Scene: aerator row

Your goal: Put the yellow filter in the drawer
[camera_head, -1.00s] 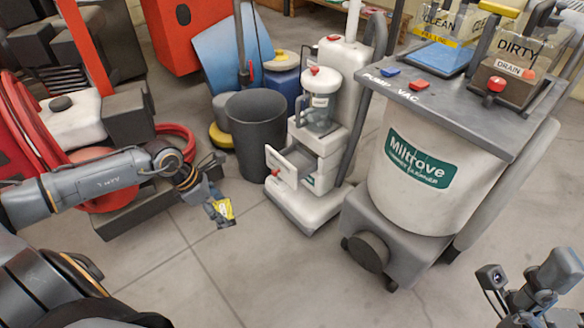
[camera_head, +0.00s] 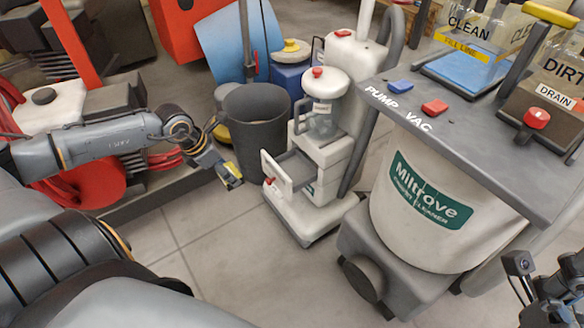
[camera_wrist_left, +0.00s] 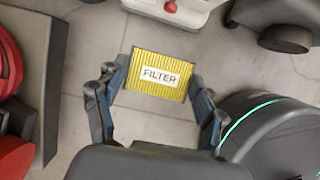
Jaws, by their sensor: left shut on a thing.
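The yellow filter (camera_wrist_left: 158,74), a pleated block with a white FILTER label, is held between the fingers of my left gripper (camera_wrist_left: 158,80). In the head view the left gripper (camera_head: 230,175) holds the filter (camera_head: 233,169) in the air, left of the drawer and apart from it. The drawer (camera_head: 285,172) is pulled out of a small white machine, and its grey inside shows from above. In the left wrist view the drawer's machine (camera_wrist_left: 172,12) shows at the top edge. My right gripper (camera_head: 545,290) is at the lower right corner, partly cut off; its fingertips are unclear.
A dark bin (camera_head: 258,125) stands just behind the left gripper. The large white Miltrove cleaner (camera_head: 425,200) stands right of the drawer machine. A red hose reel (camera_head: 85,190) is behind my left arm. The floor (camera_head: 225,250) in front is clear.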

